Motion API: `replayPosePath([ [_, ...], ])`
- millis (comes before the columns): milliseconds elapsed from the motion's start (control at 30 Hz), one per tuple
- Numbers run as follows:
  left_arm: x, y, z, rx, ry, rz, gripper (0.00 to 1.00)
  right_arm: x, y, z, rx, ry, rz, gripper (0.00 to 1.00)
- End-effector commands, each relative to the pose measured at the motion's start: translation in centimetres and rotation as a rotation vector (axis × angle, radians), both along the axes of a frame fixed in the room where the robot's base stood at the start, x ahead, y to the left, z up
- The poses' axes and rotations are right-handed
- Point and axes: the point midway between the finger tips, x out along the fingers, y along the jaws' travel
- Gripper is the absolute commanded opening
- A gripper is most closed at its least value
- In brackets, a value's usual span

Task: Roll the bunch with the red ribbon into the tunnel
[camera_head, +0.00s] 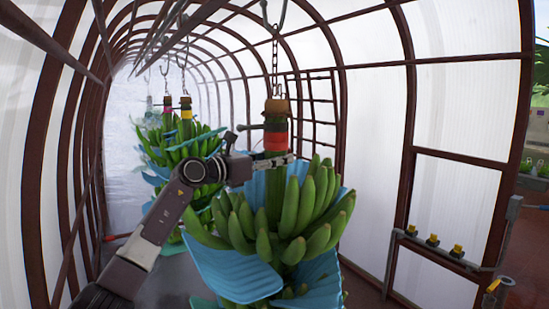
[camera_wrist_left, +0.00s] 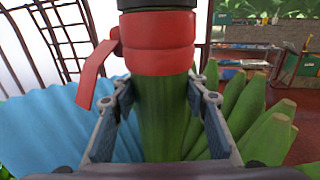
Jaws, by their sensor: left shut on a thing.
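The bunch with the red ribbon (camera_head: 276,141) hangs upright by a chain (camera_head: 274,60). Its green bananas (camera_head: 300,215) show below, with blue sheets (camera_head: 235,272) between the layers. My left gripper (camera_head: 277,160) is shut on the bunch's stem just under the ribbon. In the left wrist view, both fingers of the gripper (camera_wrist_left: 160,105) flank the green stem, and the red ribbon (camera_wrist_left: 158,62) with its loose tail is right above them. The tunnel (camera_head: 215,40) of dark arches and white panels surrounds the bunch and runs back to the left. My right gripper is not in view.
Other hanging bunches, with a yellow ribbon (camera_head: 186,114) and a pink ribbon (camera_head: 167,111), are deeper in the tunnel. A ladder-like frame (camera_head: 315,100) stands behind the chain. Yellow-topped items (camera_head: 433,240) sit on a rail by the right wall.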

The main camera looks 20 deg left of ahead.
Motion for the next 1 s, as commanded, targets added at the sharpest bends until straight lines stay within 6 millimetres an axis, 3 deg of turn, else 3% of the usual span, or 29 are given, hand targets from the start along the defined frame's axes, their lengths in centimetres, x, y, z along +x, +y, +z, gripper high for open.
replayPosePath([
  [167, 0.07, 0.21, -0.14, 0.004, 0.000, 0.005, 0.00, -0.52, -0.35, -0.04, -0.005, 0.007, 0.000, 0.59],
  [200, 0.08, 0.26, -0.10, 0.005, -0.001, 0.006, 0.42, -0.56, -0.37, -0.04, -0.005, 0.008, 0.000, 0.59],
  [367, 0.07, 0.33, 0.03, 0.005, -0.004, 0.008, 0.59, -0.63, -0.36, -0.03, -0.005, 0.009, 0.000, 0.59],
  [1000, 0.06, 0.29, 0.09, 0.004, -0.005, 0.007, 0.59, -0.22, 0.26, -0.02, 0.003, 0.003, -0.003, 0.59],
])
